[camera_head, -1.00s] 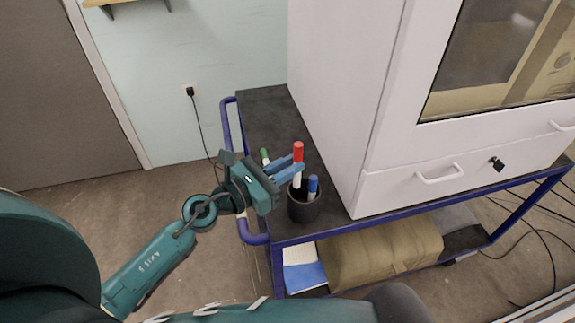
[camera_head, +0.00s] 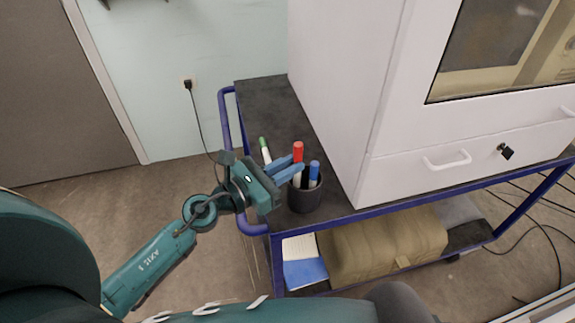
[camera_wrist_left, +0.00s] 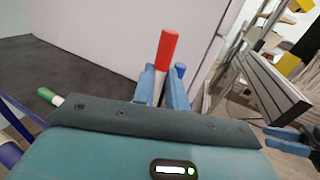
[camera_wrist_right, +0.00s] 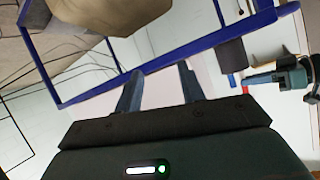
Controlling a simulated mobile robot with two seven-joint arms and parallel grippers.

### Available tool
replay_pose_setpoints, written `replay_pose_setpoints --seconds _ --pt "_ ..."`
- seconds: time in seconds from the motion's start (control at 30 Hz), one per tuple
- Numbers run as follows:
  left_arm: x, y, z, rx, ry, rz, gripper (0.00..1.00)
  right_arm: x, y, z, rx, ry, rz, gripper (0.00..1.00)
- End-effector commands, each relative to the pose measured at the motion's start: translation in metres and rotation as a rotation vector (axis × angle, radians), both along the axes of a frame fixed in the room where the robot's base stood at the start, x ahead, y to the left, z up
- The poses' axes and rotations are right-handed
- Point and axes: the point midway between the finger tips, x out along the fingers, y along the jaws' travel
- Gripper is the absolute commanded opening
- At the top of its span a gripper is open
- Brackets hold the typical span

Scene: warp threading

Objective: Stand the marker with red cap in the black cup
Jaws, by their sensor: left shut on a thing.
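The marker with red cap (camera_head: 298,152) is upright in my left gripper (camera_head: 297,172), which is shut on it just below the cap. It also shows between the fingers in the left wrist view (camera_wrist_left: 165,60). Its lower end is at the black cup (camera_head: 305,199), behind the fingers and rim; I cannot tell how deep it sits. The cup stands near the cart's front left corner and holds a blue-capped marker (camera_head: 314,170). My right gripper (camera_wrist_right: 158,85) is open and empty in the right wrist view, away from the cup.
A green-capped marker (camera_head: 265,147) shows behind the left gripper; its lower part is hidden. A white cabinet (camera_head: 335,100) stands on the dark cart top (camera_head: 262,105), close right of the cup. A blue rail (camera_head: 224,120) runs along the cart's left side. The back left of the top is clear.

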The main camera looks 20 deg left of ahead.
Motion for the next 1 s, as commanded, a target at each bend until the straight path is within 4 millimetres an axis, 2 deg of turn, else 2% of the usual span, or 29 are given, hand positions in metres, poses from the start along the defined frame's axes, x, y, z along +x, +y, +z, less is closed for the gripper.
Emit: replay_pose_setpoints --seconds 0.07,0.1,0.4,0.73,0.87,1.0 --pt "0.0 0.0 0.0 0.0 0.0 0.0 0.0 0.0 0.0 0.0 0.0 0.001 0.0 0.39" --pt "0.0 0.0 0.0 0.0 0.0 0.0 0.16 0.0 0.0 0.0 -0.001 0.002 0.0 0.39" --pt "0.0 0.0 0.0 0.0 0.0 0.0 0.39 -0.001 0.0 -0.003 -0.002 0.006 0.0 0.39" --pt "-0.006 0.005 -0.002 0.001 0.001 0.001 0.39 -0.001 0.0 -0.006 -0.003 0.004 0.0 0.39" --pt "-0.024 0.016 -0.004 0.004 0.002 -0.001 0.39 -0.001 -0.001 -0.011 -0.003 -0.006 -0.002 0.39" --pt "-0.05 0.033 -0.006 0.004 0.003 -0.001 0.39 -0.003 -0.004 -0.013 -0.004 -0.042 -0.012 0.39"
